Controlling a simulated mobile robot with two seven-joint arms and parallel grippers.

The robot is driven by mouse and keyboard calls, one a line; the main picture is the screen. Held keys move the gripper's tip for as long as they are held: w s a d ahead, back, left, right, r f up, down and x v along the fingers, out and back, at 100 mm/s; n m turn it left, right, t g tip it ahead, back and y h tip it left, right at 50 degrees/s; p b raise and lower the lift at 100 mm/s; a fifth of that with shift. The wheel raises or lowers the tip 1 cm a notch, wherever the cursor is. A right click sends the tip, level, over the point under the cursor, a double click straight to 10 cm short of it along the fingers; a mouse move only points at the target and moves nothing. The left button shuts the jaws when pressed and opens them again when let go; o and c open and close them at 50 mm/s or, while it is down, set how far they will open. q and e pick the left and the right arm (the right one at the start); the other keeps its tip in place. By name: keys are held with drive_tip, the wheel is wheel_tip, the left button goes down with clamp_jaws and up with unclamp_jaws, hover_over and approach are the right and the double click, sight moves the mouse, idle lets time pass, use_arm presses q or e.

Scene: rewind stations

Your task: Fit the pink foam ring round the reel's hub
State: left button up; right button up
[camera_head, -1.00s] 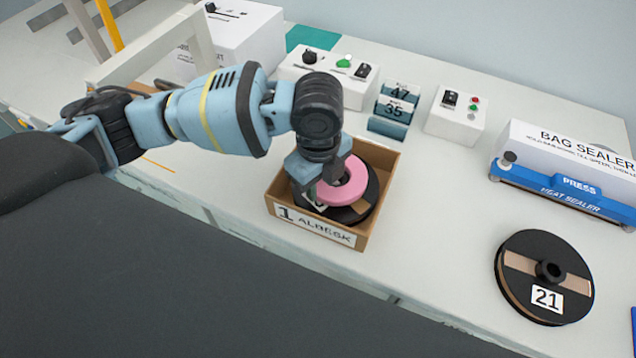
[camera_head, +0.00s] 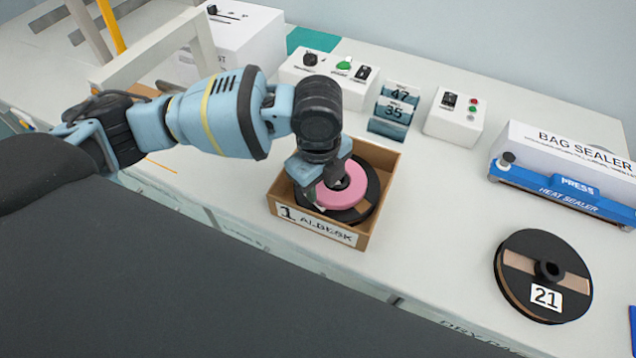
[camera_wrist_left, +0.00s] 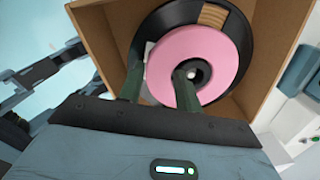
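The pink foam ring (camera_head: 345,195) is in the open cardboard box (camera_head: 383,202) labelled 1, over the black reel (camera_head: 369,199). In the left wrist view the ring (camera_wrist_left: 215,50) shows face-on, with the dark hub (camera_wrist_left: 203,68) showing in its hole and the reel (camera_wrist_left: 240,30) behind it. My right gripper is not in view.
Another reel (camera_head: 524,262) labelled 21 lies on the bench (camera_head: 440,230) at the right. A bag sealer (camera_head: 565,175) stands at the back right. Control boxes (camera_head: 456,117) and number cards (camera_head: 393,110) stand behind the cardboard box. Bare bench lies between the box and reel 21.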

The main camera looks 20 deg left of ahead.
use_arm(q)
drive_tip(key=f, duration=0.1)
drive_tip(key=s+f, duration=0.1)
drive_tip(key=shift+a+f+g, duration=0.1)
drive_tip(key=shift+f+g, duration=0.2)
drive_tip(key=shift+f, duration=0.05)
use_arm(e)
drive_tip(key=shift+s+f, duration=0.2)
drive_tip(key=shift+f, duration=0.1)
use_arm(q)
drive_tip(key=shift+w+r, duration=0.1)
drive_tip(key=shift+r, duration=0.4)
wheel_tip(320, 180, up, 13)
drive_tip(key=p, duration=0.1)
drive_tip(key=shift+w+p, duration=0.3)
drive_tip(key=shift+w, duration=0.1)
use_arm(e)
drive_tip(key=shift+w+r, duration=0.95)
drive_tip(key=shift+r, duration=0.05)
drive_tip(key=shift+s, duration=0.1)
use_arm(q)
drive_tip(key=shift+f, duration=0.1)
